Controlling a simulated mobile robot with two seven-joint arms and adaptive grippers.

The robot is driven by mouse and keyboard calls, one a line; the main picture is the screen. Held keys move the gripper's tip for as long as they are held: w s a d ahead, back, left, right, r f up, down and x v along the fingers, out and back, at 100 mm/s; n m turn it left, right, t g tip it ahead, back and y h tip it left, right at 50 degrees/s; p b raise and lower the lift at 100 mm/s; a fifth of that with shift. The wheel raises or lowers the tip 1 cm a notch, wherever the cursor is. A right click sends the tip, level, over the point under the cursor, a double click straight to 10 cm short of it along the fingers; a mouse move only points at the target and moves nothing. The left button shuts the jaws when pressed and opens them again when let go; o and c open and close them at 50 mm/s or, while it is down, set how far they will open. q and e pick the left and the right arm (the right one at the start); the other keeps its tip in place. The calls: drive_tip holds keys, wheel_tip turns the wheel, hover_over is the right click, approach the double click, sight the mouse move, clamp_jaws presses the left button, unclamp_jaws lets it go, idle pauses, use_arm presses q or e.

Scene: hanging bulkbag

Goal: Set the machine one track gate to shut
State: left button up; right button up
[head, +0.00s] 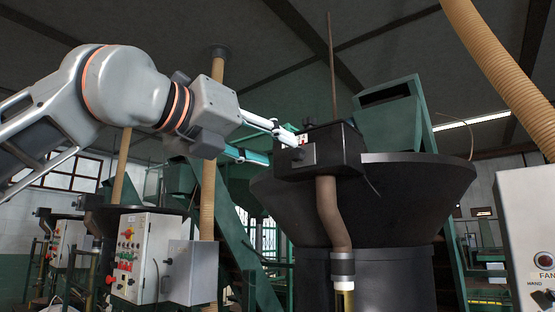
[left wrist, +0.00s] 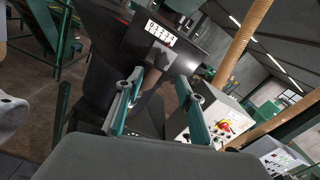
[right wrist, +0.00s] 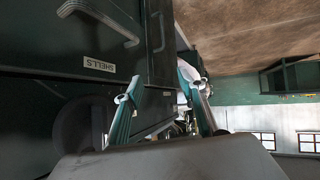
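A black control box (head: 320,150) is mounted on the rim of the large black hopper (head: 400,205). It has a small white label and a grey plate on its front. I cannot tell for sure which part is the track gate control or how it is set. My left gripper (head: 284,149) is beside the left side of this box, its fingers apart. In the left wrist view my left gripper (left wrist: 160,78) is open, with a label panel (left wrist: 161,33) beyond the fingertips and a greyish part between them. My right gripper (right wrist: 157,84) is open and empty in the right wrist view.
A brown pipe (head: 328,210) runs down from the box. A control panel (head: 130,255) with buttons stands lower left, and another panel (head: 530,235) is at right. In the right wrist view a dark cabinet (right wrist: 60,50) marked SHELLS is close to my right gripper.

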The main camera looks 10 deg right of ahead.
sight(294, 152)
use_arm(q)
drive_tip(key=shift+t, duration=0.3)
drive_tip(key=p+x, duration=0.1)
drive_tip(key=x, duration=0.2)
drive_tip(key=r+p+x, duration=0.1)
drive_tip(key=x, duration=0.1)
drive_tip(key=shift+w+d+r, duration=0.2)
drive_tip(key=shift+w+d, duration=0.05)
drive_tip(key=shift+d, duration=0.05)
drive_tip(key=shift+p+x, duration=0.4)
drive_tip(key=shift+x, duration=0.35)
drive_tip(key=shift+w+a+f, duration=0.1)
drive_tip(key=shift+f, duration=0.05)
clamp_jaws()
drive_tip(key=w+a, duration=0.1)
drive_tip(key=w, duration=0.1)
drive_tip(key=w+a, duration=0.2)
drive_tip(key=shift+w+a, duration=0.15)
drive_tip(key=shift+a, duration=0.05)
